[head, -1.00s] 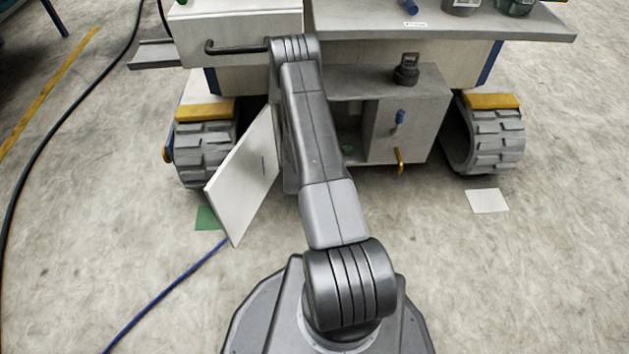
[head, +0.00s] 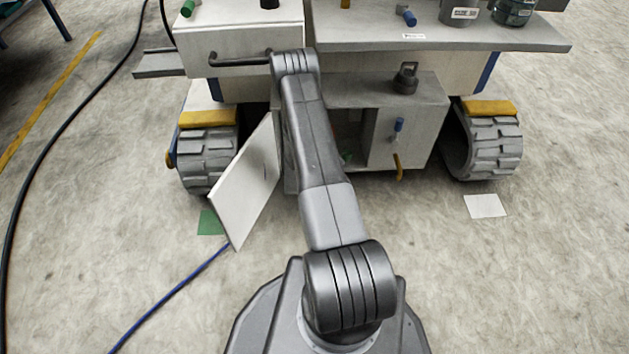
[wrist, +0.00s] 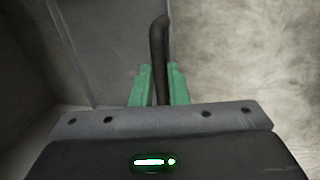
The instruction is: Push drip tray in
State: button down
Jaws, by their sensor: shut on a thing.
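A pale, box-like front (head: 225,38) with a long dark bar handle (head: 228,61) is at the upper left in the head view. It looks like the drip tray, though no label shows this. My arm reaches up to the right end of that handle. The arm's end hides my gripper in the head view. In the wrist view, the green fingers of my gripper (wrist: 158,88) are shut on a dark curved bar, the handle (wrist: 158,45). A plain grey surface lies to the left of it. How far the tray stands out cannot be told.
A white door panel (head: 245,190) hangs open left of my arm. A grey cabinet (head: 425,105) with a black knob (head: 405,78) is on the right. Tracked wheels (head: 208,155) flank the cabinet. A blue cable (head: 170,296) lies on the floor.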

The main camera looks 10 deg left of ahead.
jog(key=w+b, duration=0.1)
jog(key=w, duration=0.1)
jog(key=w+a+b, duration=0.1)
jog(key=w, duration=0.1)
jog(key=shift+f, duration=0.2)
jog(key=shift+w+a+r, duration=0.1)
jog(key=shift+w+r, duration=0.1)
jog(key=shift+w, duration=0.2)
jog(key=c, duration=1.4)
grip_release()
notch_tip(320, 180, up, 14)
jog(key=s+p, duration=0.2)
jog(key=p, duration=0.1)
jog(key=shift+s+d+f+p, duration=0.25)
jog(key=shift+s+d+p, duration=0.1)
jog(key=shift+p, duration=0.05)
